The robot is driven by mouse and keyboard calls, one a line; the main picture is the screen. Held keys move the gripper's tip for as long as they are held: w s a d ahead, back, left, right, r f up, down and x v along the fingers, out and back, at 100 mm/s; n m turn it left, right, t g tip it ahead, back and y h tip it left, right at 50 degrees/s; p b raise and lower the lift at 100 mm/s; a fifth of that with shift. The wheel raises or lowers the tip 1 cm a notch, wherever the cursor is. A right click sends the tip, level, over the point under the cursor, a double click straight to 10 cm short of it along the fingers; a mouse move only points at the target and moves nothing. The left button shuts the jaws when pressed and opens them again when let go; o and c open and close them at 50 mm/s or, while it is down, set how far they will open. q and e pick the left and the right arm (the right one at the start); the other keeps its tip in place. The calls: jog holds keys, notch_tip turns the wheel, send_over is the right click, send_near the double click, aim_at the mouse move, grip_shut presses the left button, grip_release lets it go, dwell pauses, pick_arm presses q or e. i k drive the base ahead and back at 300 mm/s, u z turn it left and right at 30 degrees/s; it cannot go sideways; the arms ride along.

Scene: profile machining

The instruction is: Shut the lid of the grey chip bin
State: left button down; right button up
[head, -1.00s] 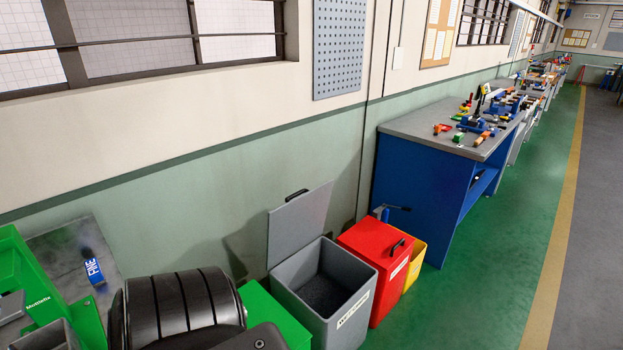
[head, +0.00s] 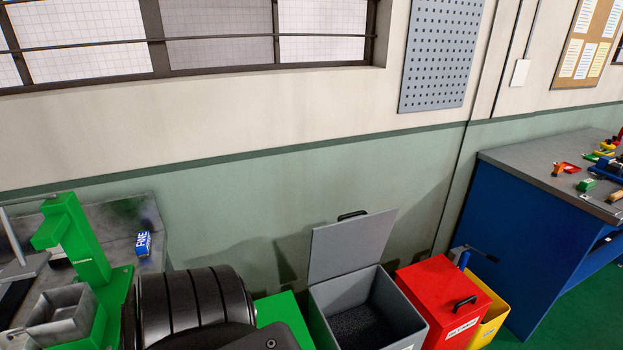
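The grey chip bin (head: 404,300) stands on the floor at the lower middle right, against the wall side. Its grey lid (head: 350,246) is up, leaning back toward the wall, with a black handle at its top edge. The bin's mouth is open and dark material shows inside. A black ribbed part of my own arm fills the lower left middle, to the left of the bin. Neither of my grippers shows in the head view.
A red lidded bin (head: 440,284) stands right beside the grey one, with a yellow bin (head: 490,320) beyond it. A blue workbench (head: 520,220) is at the right. Green machinery (head: 80,240) and a blue box marked FINE (head: 143,243) are at the left.

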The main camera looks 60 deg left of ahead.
aim_at(341, 247)
jog(key=u, duration=0.55)
jog(key=i, duration=0.55)
jog(key=u, duration=0.55)
